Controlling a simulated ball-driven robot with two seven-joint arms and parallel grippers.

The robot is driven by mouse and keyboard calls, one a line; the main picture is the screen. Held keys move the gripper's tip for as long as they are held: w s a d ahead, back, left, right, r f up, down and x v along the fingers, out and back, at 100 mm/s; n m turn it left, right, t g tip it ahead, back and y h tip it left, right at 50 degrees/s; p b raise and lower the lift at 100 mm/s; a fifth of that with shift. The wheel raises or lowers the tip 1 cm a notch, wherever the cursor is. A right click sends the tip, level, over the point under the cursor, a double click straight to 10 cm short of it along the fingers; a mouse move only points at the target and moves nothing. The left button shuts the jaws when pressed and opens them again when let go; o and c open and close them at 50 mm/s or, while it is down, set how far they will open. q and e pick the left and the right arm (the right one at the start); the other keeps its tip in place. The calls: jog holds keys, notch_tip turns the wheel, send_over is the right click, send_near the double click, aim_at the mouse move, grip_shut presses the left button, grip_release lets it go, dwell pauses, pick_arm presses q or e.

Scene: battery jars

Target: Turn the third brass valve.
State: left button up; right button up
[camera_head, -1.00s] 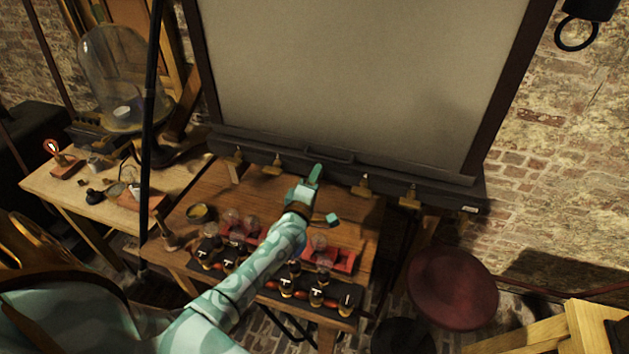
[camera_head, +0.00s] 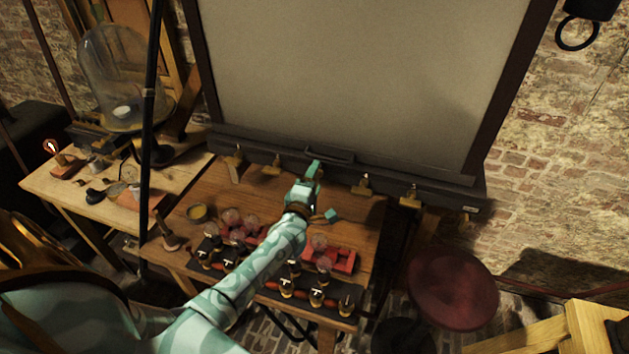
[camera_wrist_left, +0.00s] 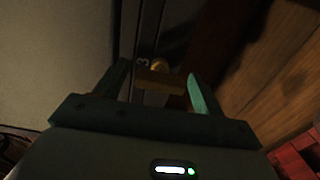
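Several brass valves sit in a row along the dark rail below the big pale board; in the head view the first (camera_head: 234,164), second (camera_head: 273,166), fourth (camera_head: 362,185) and fifth (camera_head: 411,197) show. The third is hidden behind my left gripper (camera_head: 309,176) there. In the left wrist view the brass valve (camera_wrist_left: 158,82) beside the number 3 shows between the two fingers of my left gripper (camera_wrist_left: 158,92). The fingers are apart, with gaps beside the valve handle; I cannot tell how deep it sits between them. My right gripper is not in view.
A wooden table (camera_head: 215,185) below the rail carries red trays (camera_head: 342,260) with glass jars and dark terminals. A glass dome (camera_head: 112,75) stands on the left table. A dark red stool (camera_head: 453,287) stands at the right.

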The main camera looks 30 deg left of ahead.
pick_arm(q)
jog(key=v, duration=1.6)
jog(key=shift+s+p, duration=0.2)
jog(key=shift+p, duration=0.15)
